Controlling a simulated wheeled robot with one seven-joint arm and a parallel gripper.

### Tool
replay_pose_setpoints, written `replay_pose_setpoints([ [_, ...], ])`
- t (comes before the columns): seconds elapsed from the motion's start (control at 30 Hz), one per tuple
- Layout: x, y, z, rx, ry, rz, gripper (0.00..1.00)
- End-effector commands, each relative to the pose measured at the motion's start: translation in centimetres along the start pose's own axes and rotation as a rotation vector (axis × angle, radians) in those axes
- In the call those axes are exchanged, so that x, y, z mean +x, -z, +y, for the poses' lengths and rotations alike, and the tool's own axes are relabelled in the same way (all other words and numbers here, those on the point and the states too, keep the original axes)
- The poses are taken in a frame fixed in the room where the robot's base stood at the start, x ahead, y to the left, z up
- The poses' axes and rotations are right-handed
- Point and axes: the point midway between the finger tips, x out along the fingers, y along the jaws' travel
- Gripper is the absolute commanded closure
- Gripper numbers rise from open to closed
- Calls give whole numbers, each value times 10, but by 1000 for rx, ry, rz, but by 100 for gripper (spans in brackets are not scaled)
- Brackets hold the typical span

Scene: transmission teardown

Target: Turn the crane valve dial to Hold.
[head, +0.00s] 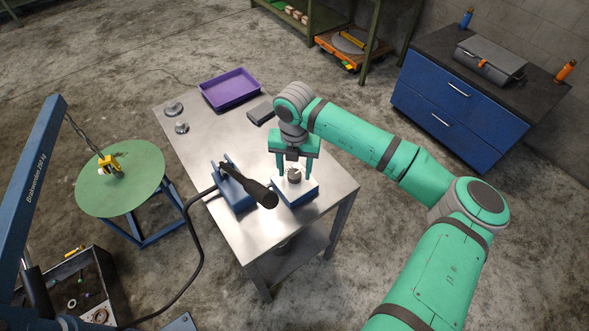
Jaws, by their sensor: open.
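The crane valve dial (294,174) is a small dark round knob on a white-topped blue box (297,193) at the near right part of the metal table. Its pointer and any markings are too small to read, so I cannot tell its setting. My gripper (294,173) points down over the box, with its green fingers apart on either side of the dial. I cannot tell whether the fingers touch it. The blue crane (42,180) stands at the left, with a yellow hook block (108,163) hanging on a chain over a round green table.
A blue holder with a black-handled tool (248,184) stands just left of the box, with a black hose running from it. A purple tray (230,89), a dark block (261,112) and two small metal parts lie farther back. The steel table (205,140) is bare mid-left.

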Motion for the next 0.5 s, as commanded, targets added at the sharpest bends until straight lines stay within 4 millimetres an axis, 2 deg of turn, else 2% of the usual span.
replay_pose_setpoints([
  [0.3, 3, 0, 0, 0, 0, -1, 49],
  [0.33, 3, 0, 0, 0, 0, -1, 51],
  [0.5, 3, 0, 0, 0, -1, -1, 90],
])
